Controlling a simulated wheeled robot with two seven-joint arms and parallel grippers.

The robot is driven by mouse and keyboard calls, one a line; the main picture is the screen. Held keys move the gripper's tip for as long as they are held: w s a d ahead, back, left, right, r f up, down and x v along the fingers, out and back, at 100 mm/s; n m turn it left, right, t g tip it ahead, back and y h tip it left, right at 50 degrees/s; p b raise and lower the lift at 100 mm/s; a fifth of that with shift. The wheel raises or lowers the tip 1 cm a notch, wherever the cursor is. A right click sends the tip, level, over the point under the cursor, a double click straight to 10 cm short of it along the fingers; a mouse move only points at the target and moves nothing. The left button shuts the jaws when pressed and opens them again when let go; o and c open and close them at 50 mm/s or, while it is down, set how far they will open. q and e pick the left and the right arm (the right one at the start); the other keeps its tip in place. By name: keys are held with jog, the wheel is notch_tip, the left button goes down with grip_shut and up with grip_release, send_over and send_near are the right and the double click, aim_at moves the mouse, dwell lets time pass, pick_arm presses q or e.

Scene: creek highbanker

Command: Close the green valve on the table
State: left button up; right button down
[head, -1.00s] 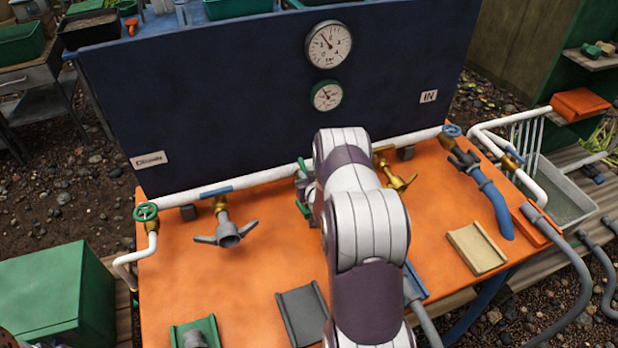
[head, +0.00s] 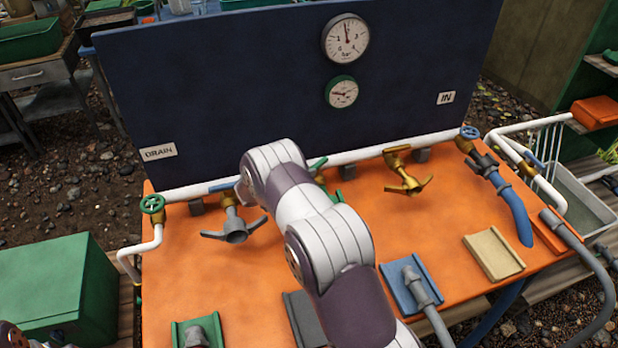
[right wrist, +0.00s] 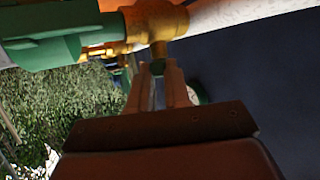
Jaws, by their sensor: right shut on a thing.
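The green valve (head: 318,165) sits on the white pipe in the middle of the orange table. My right arm hides most of it in the head view; a bit of green handle and its green coupling (head: 339,196) show. In the right wrist view its brass body (right wrist: 157,20) and green coupling (right wrist: 45,40) are close above my right gripper (right wrist: 158,72). That gripper is shut, with a small greenish piece, seemingly the valve's handle, between its fingertips. The head view hides this gripper behind the arm. My left gripper is not in view.
A green handwheel (head: 152,204) is at the pipe's left end, a blue one (head: 469,132) at the right. A grey-winged coupling (head: 236,230) and a brass one (head: 405,182) flank the green valve. A dark blue panel (head: 230,100) with two gauges stands behind.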

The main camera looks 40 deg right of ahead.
jog(key=m+g+b, duration=0.1)
jog(key=g+b, duration=0.1)
jog(key=w+m+g+b, duration=0.1)
jog(key=m+b, duration=0.1)
jog(key=w+m+g+b, duration=0.1)
jog(key=m+g+b, duration=0.1)
jog(key=shift+w+d+r+g+b, duration=0.1)
jog(key=shift+r+g+b, duration=0.15)
jog(key=shift+g+b, duration=0.05)
jog(key=shift+r, duration=0.1)
jog(key=c, duration=1.1)
grip_release()
jog(key=shift+d, duration=0.15)
